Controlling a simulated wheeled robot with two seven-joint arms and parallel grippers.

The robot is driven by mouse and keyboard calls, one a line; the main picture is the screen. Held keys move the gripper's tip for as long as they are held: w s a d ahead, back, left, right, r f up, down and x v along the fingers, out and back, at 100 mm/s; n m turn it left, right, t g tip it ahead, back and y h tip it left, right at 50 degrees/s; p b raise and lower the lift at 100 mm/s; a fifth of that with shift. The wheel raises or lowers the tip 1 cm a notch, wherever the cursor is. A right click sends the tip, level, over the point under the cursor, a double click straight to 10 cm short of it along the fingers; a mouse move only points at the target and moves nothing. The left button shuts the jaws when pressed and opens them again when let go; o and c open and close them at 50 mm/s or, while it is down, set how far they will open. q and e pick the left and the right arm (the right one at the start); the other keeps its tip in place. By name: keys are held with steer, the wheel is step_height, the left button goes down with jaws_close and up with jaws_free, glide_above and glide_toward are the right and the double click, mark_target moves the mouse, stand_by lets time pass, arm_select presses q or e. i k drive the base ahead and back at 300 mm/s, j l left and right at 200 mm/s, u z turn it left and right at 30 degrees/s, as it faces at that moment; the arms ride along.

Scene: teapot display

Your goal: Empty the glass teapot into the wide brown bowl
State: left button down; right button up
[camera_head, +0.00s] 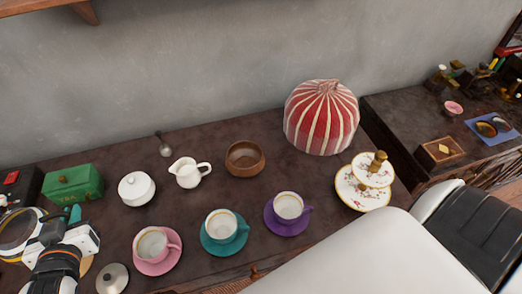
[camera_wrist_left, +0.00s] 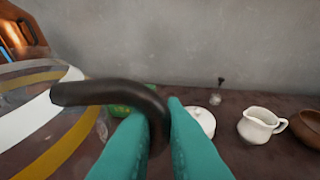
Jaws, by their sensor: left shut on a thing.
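The glass teapot (camera_head: 14,232) is at the far left in the head view, with a yellow band and a pale band around its clear body. It also shows at the left of the left wrist view (camera_wrist_left: 30,130). My left gripper (camera_head: 72,216) has teal fingers, which are shut on the teapot's dark curved handle (camera_wrist_left: 100,93) in the left wrist view. The arm partly covers the teapot in the head view, and its contents cannot be made out. The wide brown bowl (camera_head: 245,160) stands at the back middle of the table, well to the right of the teapot. My right gripper is not in view.
Between teapot and bowl stand a green box (camera_head: 72,184), a white lidded pot (camera_head: 137,189) and a white jug (camera_head: 187,173). A striped red cover (camera_head: 321,118) stands right of the bowl.

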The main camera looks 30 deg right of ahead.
mark_target(244, 159)
steer(key=l+z, duration=0.45)
steer(key=i+l+z, duration=0.1)
steer(key=l+z, duration=0.35)
steer(key=j, duration=0.1)
